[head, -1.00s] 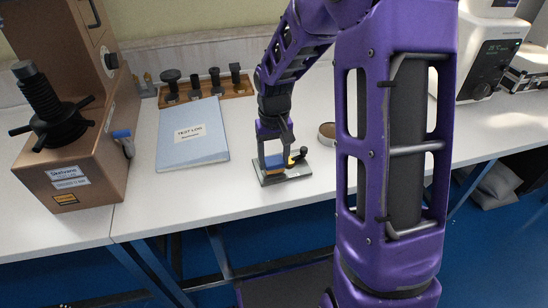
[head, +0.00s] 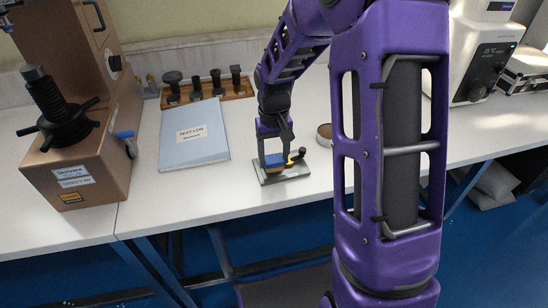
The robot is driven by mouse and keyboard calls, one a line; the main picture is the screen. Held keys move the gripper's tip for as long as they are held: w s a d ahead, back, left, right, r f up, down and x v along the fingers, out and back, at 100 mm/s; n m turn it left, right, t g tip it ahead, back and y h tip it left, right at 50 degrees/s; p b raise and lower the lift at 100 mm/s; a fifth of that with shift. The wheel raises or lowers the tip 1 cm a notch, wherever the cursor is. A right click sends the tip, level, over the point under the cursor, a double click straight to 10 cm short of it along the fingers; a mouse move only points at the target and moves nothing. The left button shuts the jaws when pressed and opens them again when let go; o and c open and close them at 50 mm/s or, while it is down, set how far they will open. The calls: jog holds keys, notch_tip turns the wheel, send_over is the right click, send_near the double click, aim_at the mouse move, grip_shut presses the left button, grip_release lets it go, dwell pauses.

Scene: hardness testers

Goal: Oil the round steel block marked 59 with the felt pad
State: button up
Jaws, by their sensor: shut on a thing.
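My gripper (head: 273,159) points down over a flat grey plate (head: 297,172) on the bench. It is shut on a small block with a blue top and a tan lower part, which looks like the felt pad (head: 275,160). The pad is low over the plate; I cannot tell whether it touches. A yellow and black piece (head: 297,155) sits on the plate just right of the pad. A round, shallow, brownish thing (head: 325,133) lies behind and right of the plate, partly hidden by my arm. No mark 59 can be read, so I cannot tell which thing is the steel block.
A blue test log folder (head: 194,145) lies left of the plate. A wooden rack (head: 207,94) with several dark pieces stands behind it. A brown hardness tester (head: 95,160) is at left, a white tester (head: 478,60) at back right. Bare bench lies between folder and plate.

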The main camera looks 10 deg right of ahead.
jog(key=shift+w+r+p, duration=0.2)
jog(key=shift+r+p, duration=2)
jog(key=shift+r, duration=1.25)
jog(key=shift+f, duration=0.1)
